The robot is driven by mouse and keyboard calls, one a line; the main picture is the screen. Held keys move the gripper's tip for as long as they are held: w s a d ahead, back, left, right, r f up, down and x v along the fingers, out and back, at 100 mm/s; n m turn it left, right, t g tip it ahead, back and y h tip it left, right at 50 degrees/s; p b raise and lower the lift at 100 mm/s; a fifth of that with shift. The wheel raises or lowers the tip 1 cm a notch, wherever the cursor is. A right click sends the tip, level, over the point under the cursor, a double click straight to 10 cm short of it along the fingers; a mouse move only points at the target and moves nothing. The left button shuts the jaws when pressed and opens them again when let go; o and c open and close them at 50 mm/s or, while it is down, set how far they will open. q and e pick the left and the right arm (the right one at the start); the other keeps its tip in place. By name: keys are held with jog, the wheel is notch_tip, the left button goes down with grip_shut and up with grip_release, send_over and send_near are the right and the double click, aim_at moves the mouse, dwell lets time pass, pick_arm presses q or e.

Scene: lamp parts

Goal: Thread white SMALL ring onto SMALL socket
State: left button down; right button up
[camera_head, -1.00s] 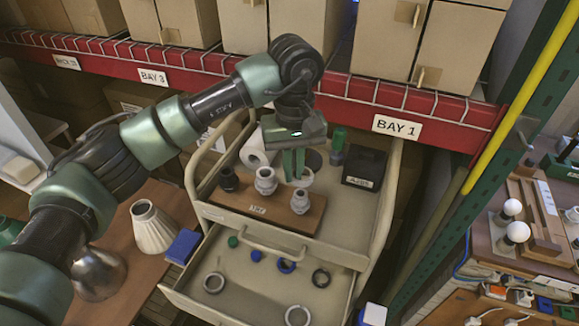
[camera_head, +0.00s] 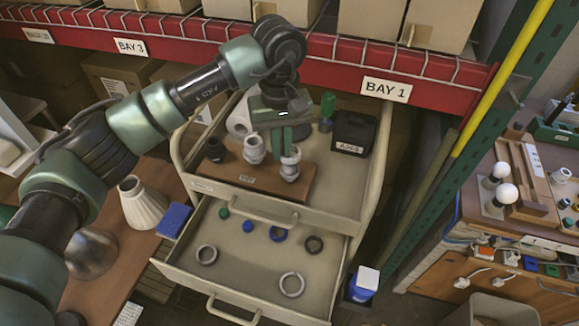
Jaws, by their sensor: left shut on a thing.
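My left gripper (camera_head: 284,138), with green fingers pointing down, is over the right end of a brown wooden board (camera_head: 302,189) on the cart top. It is shut on a white ring (camera_head: 291,155), which shows at the fingertips. The small white socket (camera_head: 289,173) stands upright on the board just below the ring. The ring overlaps the socket's top in the picture; I cannot tell whether it is around it or just above it. A larger white socket (camera_head: 254,149) and a black socket (camera_head: 215,150) stand to the left. My right gripper is not in view.
A black box (camera_head: 353,132) and a green bottle (camera_head: 327,107) stand behind right. A white roll (camera_head: 238,117) is behind left.

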pick_arm(q)
jog(key=shift+f+b, duration=0.85)
jog(key=shift+r, duration=0.2)
jog(key=shift+s+f+b, duration=0.15)
jog(key=shift+f+b, duration=0.2)
dwell(3.2)
jog(key=shift+f+m+b, duration=0.1)
jog(key=shift+m+b, duration=0.35)
jog(key=shift+m, duration=0.05)
jog(key=m+b, duration=0.2)
jog(key=m, duration=0.1)
jog(key=shift+w, duration=0.25)
jog(key=shift+w+m+b, duration=0.1)
jog(key=shift+m+b, duration=0.35)
jog(key=shift+m, duration=0.35)
jog(key=shift+w+m, duration=0.1)
jog(key=shift+m, duration=0.6)
